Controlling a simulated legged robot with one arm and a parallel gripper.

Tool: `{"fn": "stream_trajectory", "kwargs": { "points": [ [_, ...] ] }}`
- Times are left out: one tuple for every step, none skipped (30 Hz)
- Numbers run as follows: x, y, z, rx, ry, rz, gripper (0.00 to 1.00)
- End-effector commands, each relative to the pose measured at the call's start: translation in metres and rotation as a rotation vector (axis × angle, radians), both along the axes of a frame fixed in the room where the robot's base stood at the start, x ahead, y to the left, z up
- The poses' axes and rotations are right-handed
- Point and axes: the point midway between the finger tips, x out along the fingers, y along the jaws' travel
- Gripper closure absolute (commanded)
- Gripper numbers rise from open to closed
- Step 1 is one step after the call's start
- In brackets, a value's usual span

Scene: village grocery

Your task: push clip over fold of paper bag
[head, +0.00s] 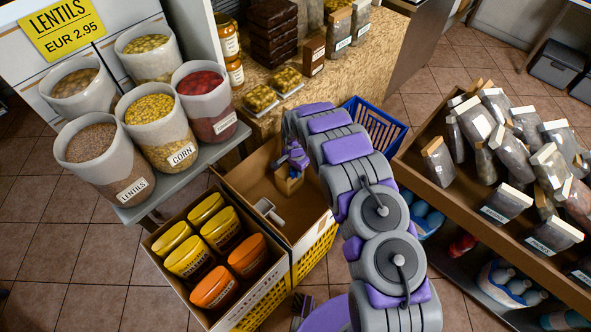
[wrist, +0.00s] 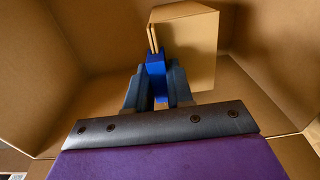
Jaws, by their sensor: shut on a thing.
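My gripper (wrist: 155,92) is shut on a blue clip (wrist: 156,76), its two grey fingers on either side of it. The clip points away from my wrist at a brown paper bag (wrist: 192,48) in a cardboard box. The bag's fold (wrist: 153,38) shows as two thin pale edges on the bag's left side. The clip's far end meets the lower end of the fold in the picture; I cannot tell whether the fold lies between its jaws. In the head view the small bag (head: 290,184) sits in the box, partly hidden by my gripper (head: 291,165).
The open box (head: 245,182) has walls close around my gripper. A crate of yellow and orange tubs (head: 262,285) stands in front, bins of lentils and corn (head: 155,123) at left, a blue basket (head: 380,125) behind, a shelf of packets (head: 480,205) at right.

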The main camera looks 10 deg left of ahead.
Motion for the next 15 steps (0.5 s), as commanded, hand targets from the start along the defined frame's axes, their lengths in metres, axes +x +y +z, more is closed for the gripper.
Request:
{"fn": "stream_trajectory", "kwargs": {
  "points": [
    [0.0, 0.0001, 0.0001, 0.0, 0.0, 0.0, 1.0],
    [0.0, 0.0001, 0.0002, 0.0, 0.0, 0.0, 1.0],
    [0.0, 0.0001, 0.0002, 0.0, 0.0, 0.0, 1.0],
    [0.0, 0.0001, 0.0002, 0.0, 0.0, 0.0, 1.0],
    [0.0, 0.0001, 0.0002, 0.0, 0.0, 0.0, 1.0],
    [0.0, 0.0001, 0.0002, 0.0, 0.0, 0.0, 0.77],
    [0.0002, 0.0001, 0.0002, 0.0, 0.0, 0.0, 0.74],
    [0.0002, 0.0001, 0.0002, 0.0, 0.0, 0.0, 0.71],
    [0.0002, 0.0001, 0.0002, 0.0, 0.0, 0.0, 0.67],
    [0.0002, 0.0001, 0.0002, 0.0, 0.0, 0.0, 0.64],
    [0.0002, 0.0001, 0.0002, 0.0, 0.0, 0.0, 0.61],
    [0.0001, 0.0002, 0.0002, 0.0, 0.0, 0.0, 0.58],
    [0.0001, 0.0002, 0.0002, 0.0, 0.0, 0.0, 0.55],
    [0.0001, 0.0002, 0.0002, 0.0, 0.0, 0.0, 0.52],
    [0.0001, 0.0002, 0.0002, 0.0, 0.0, 0.0, 0.49]
  ]
}}
